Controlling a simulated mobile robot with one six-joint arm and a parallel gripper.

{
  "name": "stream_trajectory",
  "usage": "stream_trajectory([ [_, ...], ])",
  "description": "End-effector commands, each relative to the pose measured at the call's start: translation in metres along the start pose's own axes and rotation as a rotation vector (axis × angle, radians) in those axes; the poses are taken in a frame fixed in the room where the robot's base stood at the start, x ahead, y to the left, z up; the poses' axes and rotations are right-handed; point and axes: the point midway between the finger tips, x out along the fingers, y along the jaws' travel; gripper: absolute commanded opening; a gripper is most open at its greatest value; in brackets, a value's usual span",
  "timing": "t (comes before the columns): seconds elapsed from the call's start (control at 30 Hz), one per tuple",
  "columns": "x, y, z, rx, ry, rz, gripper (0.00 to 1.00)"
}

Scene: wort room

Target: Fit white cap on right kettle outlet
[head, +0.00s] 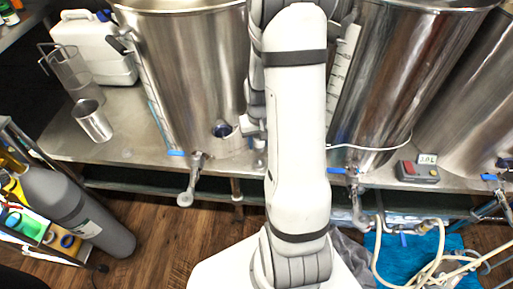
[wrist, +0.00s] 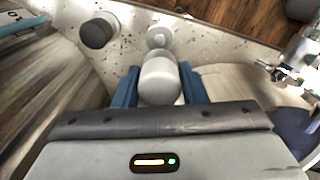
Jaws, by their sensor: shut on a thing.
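In the wrist view my gripper (wrist: 159,74) is shut on a pale, rounded piece, which looks like the white cap (wrist: 160,82). The cap sits between the two blue fingers, above a speckled bench top. In the head view my arm hides most of the gripper, and the cap cannot be made out. The right kettle (head: 395,75) is a steel vessel right of my arm. Its outlet (head: 355,195) is a metal valve with a blue handle, low at its front, apart from my gripper. The left kettle (head: 190,65) has a similar outlet (head: 189,190).
A steel cup (head: 92,121), a clear jug (head: 72,72) and a white canister (head: 95,45) stand on the left of the bench. A small control box (head: 417,172) sits at the right. Pale hoses (head: 432,262) hang below. A dark cylinder (wrist: 96,33) and a pale round piece (wrist: 160,38) are near the gripper.

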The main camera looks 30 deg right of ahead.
Motion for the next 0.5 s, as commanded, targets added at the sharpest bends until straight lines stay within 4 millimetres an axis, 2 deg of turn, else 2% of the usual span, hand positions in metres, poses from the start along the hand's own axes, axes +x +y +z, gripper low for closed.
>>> stream_trajectory([
  [0.1, -0.0102, 0.0001, -0.0001, 0.000, 0.001, 0.000, 0.14],
  [0.5, -0.0126, 0.0003, 0.0001, 0.001, 0.000, 0.000, 0.14],
])
